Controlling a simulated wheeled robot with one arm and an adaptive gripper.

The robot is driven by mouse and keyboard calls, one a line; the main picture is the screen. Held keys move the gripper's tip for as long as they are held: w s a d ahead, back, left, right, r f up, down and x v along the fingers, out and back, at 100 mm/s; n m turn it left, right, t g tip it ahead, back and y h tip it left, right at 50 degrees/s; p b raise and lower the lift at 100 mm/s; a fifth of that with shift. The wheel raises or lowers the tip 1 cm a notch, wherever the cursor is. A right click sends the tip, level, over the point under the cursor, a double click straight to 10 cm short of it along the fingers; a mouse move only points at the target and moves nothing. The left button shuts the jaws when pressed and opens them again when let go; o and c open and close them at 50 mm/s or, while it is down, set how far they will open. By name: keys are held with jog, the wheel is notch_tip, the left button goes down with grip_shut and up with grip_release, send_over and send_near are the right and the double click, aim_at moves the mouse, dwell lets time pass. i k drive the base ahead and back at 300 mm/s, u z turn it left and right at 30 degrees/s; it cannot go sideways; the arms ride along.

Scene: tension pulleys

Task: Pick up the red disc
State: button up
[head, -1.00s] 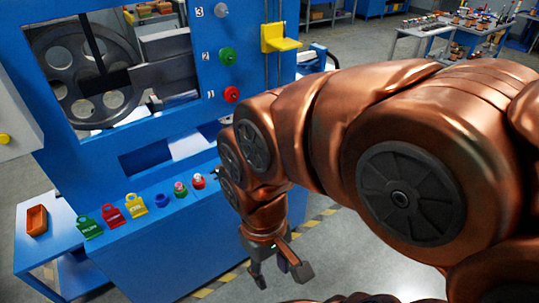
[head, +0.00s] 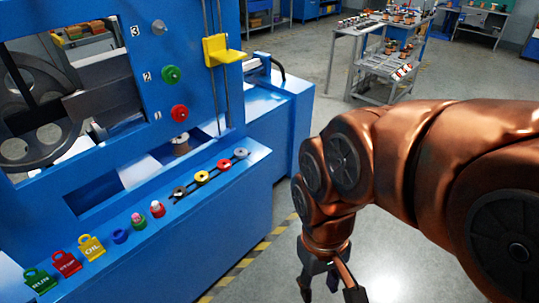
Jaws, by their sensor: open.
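A small red disc (head: 223,165) sits on the blue machine's front ledge, in a slanting row on a dark rack. My gripper (head: 328,289) is open and points down, to the right of the machine and apart from the discs. Its fingertips are near the picture's bottom edge. Nothing shows between the fingers.
A yellow bracket (head: 222,50) juts from the panel. A grey table (head: 350,31) with parts stands behind. Floor at right is clear.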

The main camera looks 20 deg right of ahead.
aim_at(223, 164)
jog(key=z, duration=0.45)
jog(key=i, duration=0.85)
jog(key=u, duration=1.55)
